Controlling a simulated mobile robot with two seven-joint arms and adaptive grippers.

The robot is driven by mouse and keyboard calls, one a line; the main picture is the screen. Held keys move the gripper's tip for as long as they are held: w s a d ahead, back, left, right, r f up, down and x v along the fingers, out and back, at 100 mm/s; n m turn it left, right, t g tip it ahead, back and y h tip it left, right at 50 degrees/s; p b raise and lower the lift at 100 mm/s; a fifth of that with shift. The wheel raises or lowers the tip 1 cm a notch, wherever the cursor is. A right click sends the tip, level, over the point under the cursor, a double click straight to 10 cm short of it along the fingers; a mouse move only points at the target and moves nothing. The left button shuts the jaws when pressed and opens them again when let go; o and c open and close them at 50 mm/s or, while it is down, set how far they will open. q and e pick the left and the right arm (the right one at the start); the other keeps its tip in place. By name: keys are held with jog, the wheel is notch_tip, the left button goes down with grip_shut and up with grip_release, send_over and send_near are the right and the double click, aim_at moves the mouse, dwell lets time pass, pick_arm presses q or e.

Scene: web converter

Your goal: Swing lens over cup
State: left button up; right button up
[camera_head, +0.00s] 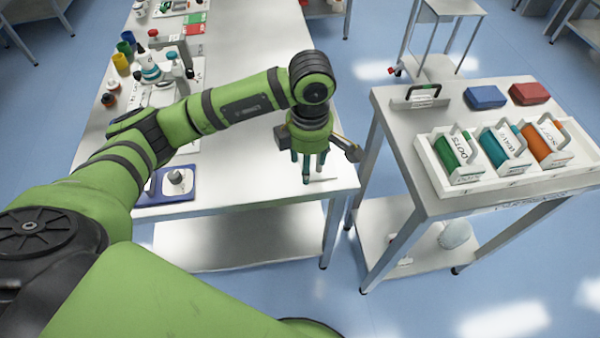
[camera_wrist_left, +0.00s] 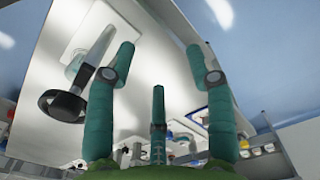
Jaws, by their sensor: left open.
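My left gripper (camera_head: 308,165) points down over the right end of the long white table. Its teal fingers (camera_wrist_left: 158,110) are spread in the left wrist view, with nothing between them. A dark ring on a metal arm (camera_wrist_left: 62,105), which looks like the lens, is beside the left finger, apart from the space between the fingers. In the head view a metal arm with a dark end (camera_head: 352,152) shows just right of my gripper; it looks like the same part. I cannot make out the cup for certain; my gripper and arm cover part of that area.
A blue tray (camera_head: 190,194) with a small round item lies on the table's near edge. Bottles and colored jars (camera_head: 122,50) stand farther left. A side table (camera_head: 385,95) on the right holds a white rack (camera_head: 440,185) with green, teal and orange holders.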

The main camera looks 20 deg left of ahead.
pick_arm(q)
jog(key=m, duration=0.2)
jog(key=s+f+m, duration=0.1)
jog(key=m, duration=0.2)
jog(key=s+f+m, duration=0.1)
jog(key=m, duration=0.2)
jog(key=shift+s+a+f, duration=0.15)
jog(key=shift+a+f, duration=0.05)
jog(key=shift+a, duration=0.15)
